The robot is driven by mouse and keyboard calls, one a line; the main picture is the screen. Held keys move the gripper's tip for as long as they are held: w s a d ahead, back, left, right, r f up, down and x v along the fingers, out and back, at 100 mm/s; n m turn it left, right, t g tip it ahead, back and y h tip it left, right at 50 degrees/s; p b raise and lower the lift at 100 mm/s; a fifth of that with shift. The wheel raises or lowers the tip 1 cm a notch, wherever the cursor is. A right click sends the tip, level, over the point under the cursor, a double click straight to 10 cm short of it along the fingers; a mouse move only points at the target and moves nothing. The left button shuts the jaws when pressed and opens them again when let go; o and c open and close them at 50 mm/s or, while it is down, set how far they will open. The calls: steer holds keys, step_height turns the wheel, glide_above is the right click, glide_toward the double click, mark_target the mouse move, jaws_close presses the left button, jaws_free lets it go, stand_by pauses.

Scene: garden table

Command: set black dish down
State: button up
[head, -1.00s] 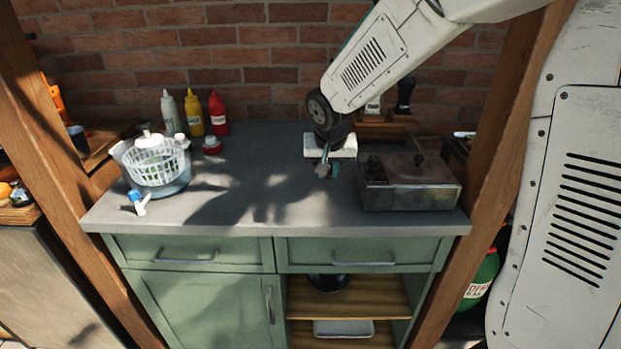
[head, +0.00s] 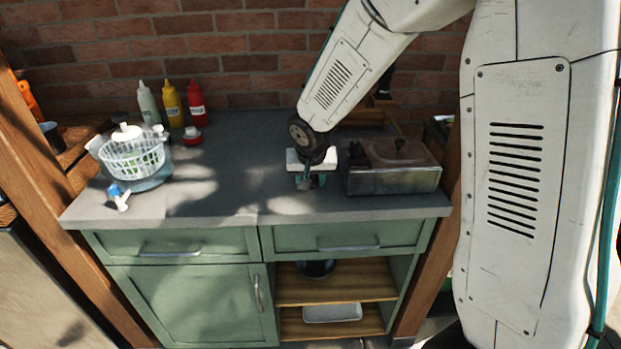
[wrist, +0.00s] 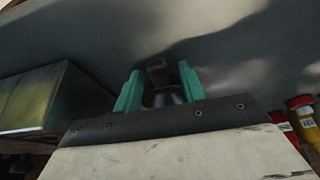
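A black dish (head: 317,268) sits on the upper wooden shelf of the open cabinet bay, below the right drawer. My gripper (head: 308,183) is over the grey counter, well above and apart from the dish. It points down near the counter's front, left of the metal box. In the wrist view its two teal fingers (wrist: 159,92) stand apart. A small dark and brownish shape shows between them with gaps at its sides; I cannot tell what it is. The dish is not seen in the wrist view.
A metal box (head: 392,178) stands right of my gripper. A white basket (head: 133,158) and several sauce bottles (head: 172,104) are at the left. A pale tray (head: 332,312) lies on the lower shelf. The counter's middle (head: 240,170) is clear.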

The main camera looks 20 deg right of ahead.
steer(key=v, duration=1.2)
steer(key=s+d+r+n+g, duration=0.1)
steer(key=s+d+r, duration=0.1)
steer(key=s, duration=1.2)
steer(key=s+d+r+n+g+y, duration=0.1)
steer(key=s+r+n+g, duration=0.1)
steer(key=s, duration=1.3)
steer(key=shift+d+r+n, duration=0.3)
steer(key=shift+d+r, duration=0.1)
steer(key=shift+r, duration=0.15)
